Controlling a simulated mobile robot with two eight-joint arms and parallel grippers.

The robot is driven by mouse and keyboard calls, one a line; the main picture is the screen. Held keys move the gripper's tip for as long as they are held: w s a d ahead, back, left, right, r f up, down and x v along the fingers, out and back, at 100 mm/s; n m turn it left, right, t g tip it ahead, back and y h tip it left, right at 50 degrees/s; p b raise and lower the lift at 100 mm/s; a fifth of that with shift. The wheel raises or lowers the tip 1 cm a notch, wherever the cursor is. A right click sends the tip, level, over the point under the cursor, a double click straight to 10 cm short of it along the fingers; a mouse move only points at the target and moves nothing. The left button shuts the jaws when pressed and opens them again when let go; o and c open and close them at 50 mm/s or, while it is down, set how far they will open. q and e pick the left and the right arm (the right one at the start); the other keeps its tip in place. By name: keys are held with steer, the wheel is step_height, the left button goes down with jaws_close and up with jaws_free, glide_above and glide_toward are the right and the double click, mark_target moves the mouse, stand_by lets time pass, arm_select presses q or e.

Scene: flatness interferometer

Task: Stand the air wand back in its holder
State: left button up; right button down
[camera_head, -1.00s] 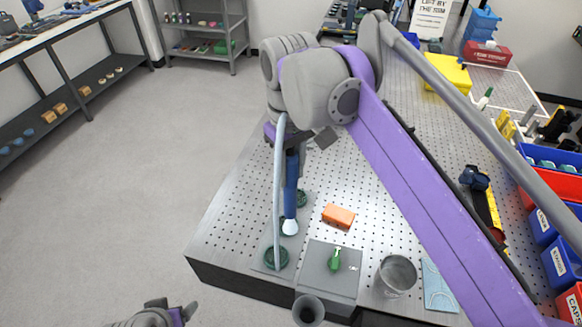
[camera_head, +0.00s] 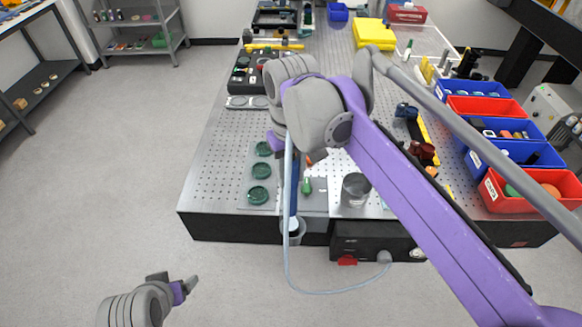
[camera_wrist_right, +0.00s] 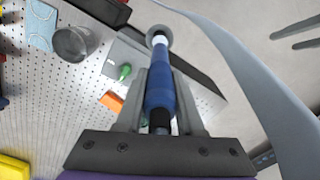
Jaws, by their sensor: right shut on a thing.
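The blue air wand (camera_head: 293,205) is held in my right gripper (camera_wrist_right: 160,115), which is shut on its blue body. It points down with its white tip lowest. The holder, a grey cup (camera_head: 297,238) at the bench's front edge, is right at the tip. In the right wrist view, the tip lines up with the holder's round mouth (camera_wrist_right: 158,31). I cannot tell how far inside it is. A pale hose (camera_head: 287,255) hangs from the wand. In the head view, my arm hides the right fingers. My left gripper (camera_head: 176,281) is open and empty, away from the bench.
Dark green discs (camera_head: 259,194) lie left of the wand. A green-handled item (camera_head: 307,185) and a grey metal cup (camera_head: 355,190) stand to the right. An orange block (camera_wrist_right: 111,101) is close by. A black box (camera_head: 365,240) is under the bench's front edge.

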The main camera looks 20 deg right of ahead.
mark_target(293, 215)
steer(key=shift+s+d+f+b, duration=0.1)
steer(key=shift+s+f+b, duration=0.1)
steer(key=shift+f, duration=0.35)
steer(key=shift+s+d+f+b, duration=0.1)
steer(key=shift+f+b, duration=0.1)
steer(key=shift+f, duration=0.3)
step_height(293, 215, down, 3)
steer(key=shift+s+f+b, duration=0.1)
steer(key=shift+b, duration=0.75)
arm_select(q)
steer(key=s+f+b, duration=0.2)
steer(key=s+f, duration=0.1)
steer(key=f, duration=0.4)
steer(key=shift+s+g, duration=0.15)
steer(key=shift+g, duration=0.15)
arm_select(e)
steer(key=shift+f, duration=2.55)
arm_select(q)
steer(key=shift+s+f+b, duration=0.2)
steer(key=shift+f+b, duration=0.65)
steer(key=shift+b, duration=0.05)
arm_select(e)
steer(key=shift+f, duration=1.2)
steer(key=shift+c, duration=2.2)
jaws_free()
